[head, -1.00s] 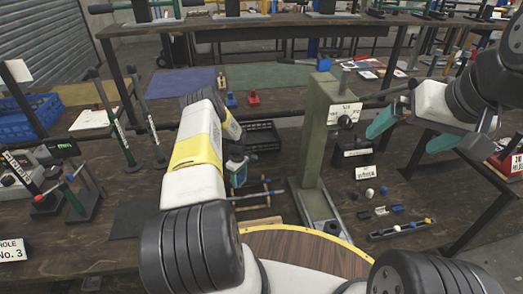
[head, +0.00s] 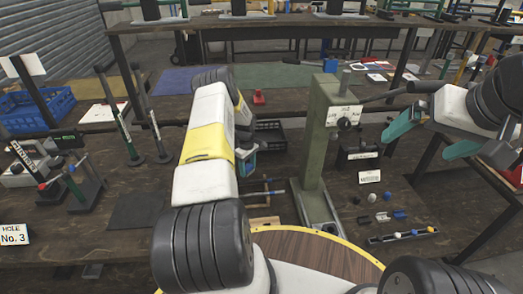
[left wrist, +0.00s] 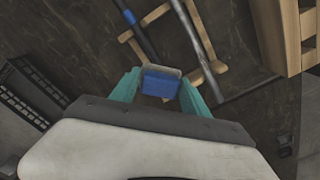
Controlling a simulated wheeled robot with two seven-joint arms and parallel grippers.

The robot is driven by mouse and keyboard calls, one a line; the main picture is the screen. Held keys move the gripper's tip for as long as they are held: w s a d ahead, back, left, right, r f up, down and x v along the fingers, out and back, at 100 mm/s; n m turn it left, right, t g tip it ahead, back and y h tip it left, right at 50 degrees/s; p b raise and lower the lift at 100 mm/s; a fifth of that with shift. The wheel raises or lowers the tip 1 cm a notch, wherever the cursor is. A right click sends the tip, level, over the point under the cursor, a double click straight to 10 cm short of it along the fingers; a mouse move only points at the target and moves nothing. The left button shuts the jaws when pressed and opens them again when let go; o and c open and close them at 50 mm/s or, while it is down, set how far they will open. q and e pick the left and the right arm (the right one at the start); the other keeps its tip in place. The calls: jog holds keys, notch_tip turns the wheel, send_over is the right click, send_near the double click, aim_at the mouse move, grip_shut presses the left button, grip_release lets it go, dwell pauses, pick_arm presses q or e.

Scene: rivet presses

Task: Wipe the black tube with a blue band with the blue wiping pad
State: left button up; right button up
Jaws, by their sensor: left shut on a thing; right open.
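My left gripper (left wrist: 160,92) is shut on the blue wiping pad (left wrist: 160,82), which has a pale edge. In the left wrist view the black tube with a blue band (left wrist: 145,40) lies slanted on a light wooden frame, its band near the top edge. The pad is just below its lower end in that picture; I cannot tell whether they touch. In the head view my left gripper (head: 247,160) is partly hidden behind my own arm, above the small wooden frame. My right gripper (head: 430,138) is open and empty at the right, away from the tube.
A second, greyish tube (left wrist: 196,45) lies beside the black one. A wooden block (left wrist: 290,35) stands to the right and a black crate (left wrist: 28,95) to the left. In the head view a green press (head: 318,140) stands right of my left gripper, with small parts (head: 400,236) in front.

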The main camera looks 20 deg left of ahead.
pick_arm(q)
jog(key=shift+r, duration=1.15)
